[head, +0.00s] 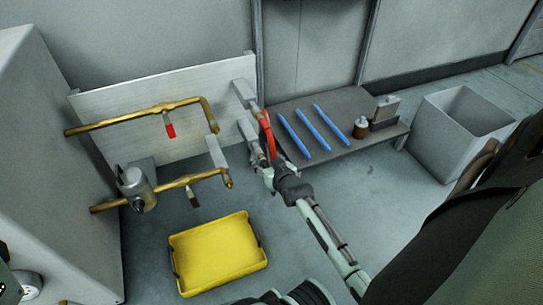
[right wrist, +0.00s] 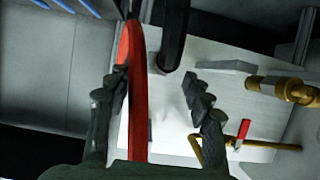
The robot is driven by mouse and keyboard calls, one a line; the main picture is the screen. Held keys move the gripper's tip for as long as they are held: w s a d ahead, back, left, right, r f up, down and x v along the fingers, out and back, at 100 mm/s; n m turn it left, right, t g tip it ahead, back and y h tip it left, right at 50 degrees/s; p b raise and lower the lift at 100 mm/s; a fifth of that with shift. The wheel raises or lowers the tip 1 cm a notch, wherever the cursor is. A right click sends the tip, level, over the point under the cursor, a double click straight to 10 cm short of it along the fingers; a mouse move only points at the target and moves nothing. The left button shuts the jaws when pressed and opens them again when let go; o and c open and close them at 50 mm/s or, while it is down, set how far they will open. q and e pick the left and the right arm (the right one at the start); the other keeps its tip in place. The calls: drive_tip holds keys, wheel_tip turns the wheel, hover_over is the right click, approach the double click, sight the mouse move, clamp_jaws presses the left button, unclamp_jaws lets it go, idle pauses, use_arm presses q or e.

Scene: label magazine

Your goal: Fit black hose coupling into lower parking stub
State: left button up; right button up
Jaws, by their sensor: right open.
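My right gripper (head: 264,172) is open beside the lower grey block on the pale panel's right edge. In the right wrist view its fingers (right wrist: 158,98) stand apart, with a red hose (right wrist: 136,85) running past the left finger. A black hose-like piece (right wrist: 172,38) shows beyond the fingers, apart from them; I cannot tell if it is the black coupling. Two grey blocks, the upper (head: 243,91) and the lower (head: 247,130), stick out from the panel; they may be the parking stubs. The red hose (head: 267,132) hangs in front of them.
Brass pipes (head: 130,120) with a red-handled valve (head: 169,130) run across the panel (head: 110,100). A yellow tray (head: 247,226) lies below. A low grey bench (head: 345,103) bears several blue rods, a brown bottle (head: 361,127) and a grey block. A grey bin (head: 425,125) stands right.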

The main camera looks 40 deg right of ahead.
drive_tip(key=v, duration=0.8)
